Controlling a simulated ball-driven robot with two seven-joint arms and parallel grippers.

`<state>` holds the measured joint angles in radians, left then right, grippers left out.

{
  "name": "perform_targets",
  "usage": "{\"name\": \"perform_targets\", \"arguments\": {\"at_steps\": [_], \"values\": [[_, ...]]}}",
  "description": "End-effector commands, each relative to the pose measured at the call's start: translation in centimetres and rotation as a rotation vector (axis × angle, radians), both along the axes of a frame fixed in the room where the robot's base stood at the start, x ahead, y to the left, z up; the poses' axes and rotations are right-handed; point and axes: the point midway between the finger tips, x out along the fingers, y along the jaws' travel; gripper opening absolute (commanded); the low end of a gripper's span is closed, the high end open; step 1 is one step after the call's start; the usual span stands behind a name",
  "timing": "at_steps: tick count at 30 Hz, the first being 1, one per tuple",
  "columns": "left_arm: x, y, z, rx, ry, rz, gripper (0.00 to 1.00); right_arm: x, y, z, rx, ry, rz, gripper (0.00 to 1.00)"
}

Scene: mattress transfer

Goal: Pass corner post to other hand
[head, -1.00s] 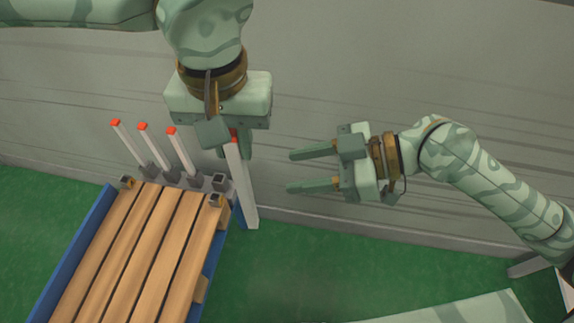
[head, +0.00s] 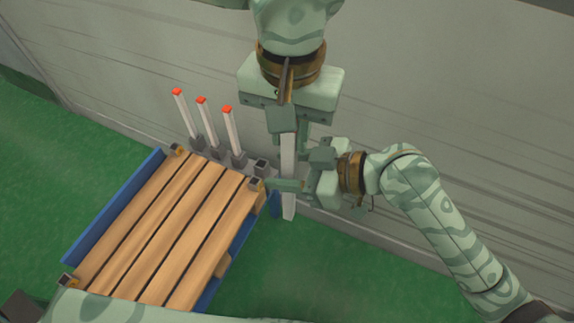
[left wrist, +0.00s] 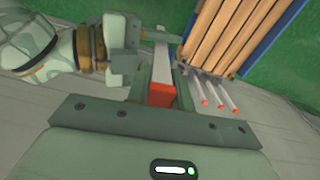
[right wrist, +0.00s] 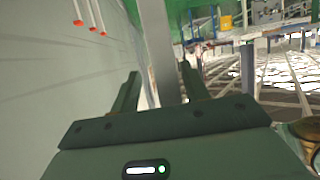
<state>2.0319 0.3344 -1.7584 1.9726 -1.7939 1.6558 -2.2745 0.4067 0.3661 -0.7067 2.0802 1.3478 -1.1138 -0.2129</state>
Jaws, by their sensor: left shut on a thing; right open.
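The corner post (head: 288,155) is pale grey with a red end cap that shows in the left wrist view (left wrist: 160,95). It hangs nearly upright, close to the bed frame's near-wall right corner. My left gripper (head: 289,133) is shut on its upper, red-capped end. My right gripper (head: 287,172) is open, lower down, with its fingers on either side of the post. In the right wrist view the post (right wrist: 158,50) stands between the two open fingers; whether either touches it I cannot tell.
A slatted wooden bed with blue side rails (head: 110,208) lies at left on green floor. Three red-capped posts (head: 208,125) stand in dark holders along its wall end, beside an empty square holder (head: 262,166). The grey wall (head: 430,100) is close behind.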

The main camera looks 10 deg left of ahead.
Motion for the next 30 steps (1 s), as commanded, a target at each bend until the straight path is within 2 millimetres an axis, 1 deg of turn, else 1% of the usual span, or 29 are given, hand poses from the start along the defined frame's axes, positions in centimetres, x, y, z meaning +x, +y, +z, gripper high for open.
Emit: {"name": "perform_targets", "arguments": {"at_steps": [5,6,8,9,10,12,13,14,15,16,25,28,30], "values": [[0.0,0.0,0.0,0.000,-0.001,0.000,0.00,0.0,0.0,0.0,0.000,0.000,0.000,0.45],[0.0,0.0,0.0,0.000,-0.001,0.000,0.00,0.0,0.0,0.0,0.000,0.000,0.000,0.34],[0.0,0.0,0.0,0.000,0.000,0.000,0.00,0.0,0.0,0.0,0.000,0.000,0.000,0.18],[0.0,0.0,0.0,0.000,0.001,0.000,0.00,0.0,0.0,0.0,0.000,0.000,-0.001,0.07],[-0.1,0.0,0.0,0.000,0.002,0.000,0.00,0.0,0.0,0.0,0.000,0.000,-0.001,0.00],[-0.1,0.0,0.0,0.001,0.003,-0.001,0.00,0.1,-0.1,0.0,0.000,-0.001,-0.002,0.00],[-0.1,0.0,0.0,0.001,0.004,-0.001,0.25,0.1,-0.1,0.1,0.001,-0.001,-0.003,0.00],[-0.1,0.0,0.0,0.001,0.003,-0.001,0.33,0.1,-0.1,0.0,0.001,-0.001,-0.003,0.00],[-0.1,0.0,0.0,0.001,0.003,-0.001,0.45,0.1,-0.1,0.1,0.001,-0.001,-0.003,0.00],[-0.1,0.0,0.0,0.001,0.003,-0.001,0.48,0.1,-0.1,0.1,0.001,-0.001,-0.003,0.00],[0.0,0.0,0.2,0.000,0.000,0.000,0.48,0.0,0.0,0.1,0.001,-0.001,-0.001,0.00],[0.1,0.0,1.3,0.001,-0.002,0.002,0.48,0.0,0.0,0.1,0.001,0.000,0.000,0.00],[0.1,0.0,2.7,-0.001,-0.005,0.002,0.48,0.0,0.0,0.1,0.001,0.000,0.000,0.00]]}}
